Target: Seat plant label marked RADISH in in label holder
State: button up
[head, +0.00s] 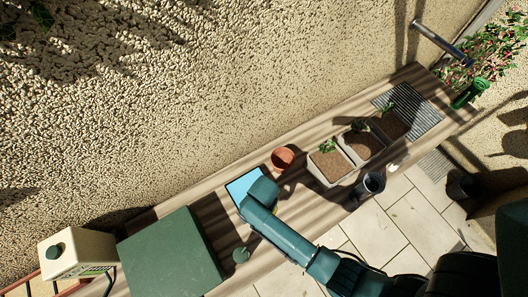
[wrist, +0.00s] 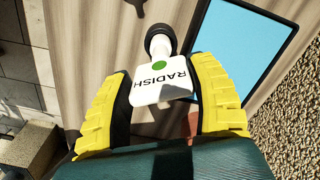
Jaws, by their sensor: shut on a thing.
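My gripper (wrist: 162,78) has yellow ridged fingers with dark inner pads. It is shut on a white plant label (wrist: 161,87), whose face shows RADISH and a green dot. The label's narrower white end points away from my palm and meets a dark round piece (wrist: 160,34) over the wooden bench. I cannot tell whether that piece is the label holder, or whether the label is inside it or just in front of it. In the head view my arm's end (head: 262,192) is over the bench by the blue panel and hides the fingers and label.
A dark-framed blue panel (wrist: 240,50) lies close beside the label; it also shows in the head view (head: 240,183). A green box (head: 170,255) and small green object (head: 241,255) are nearby. A terracotta pot (head: 283,158) and seedling trays (head: 331,167) stand further along the bench (head: 215,212).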

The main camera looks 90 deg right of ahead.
jog(key=shift+f+b, duration=0.65)
jog(key=shift+f, duration=0.35)
jog(key=o, duration=1.2)
notch_tip(320, 180, up, 12)
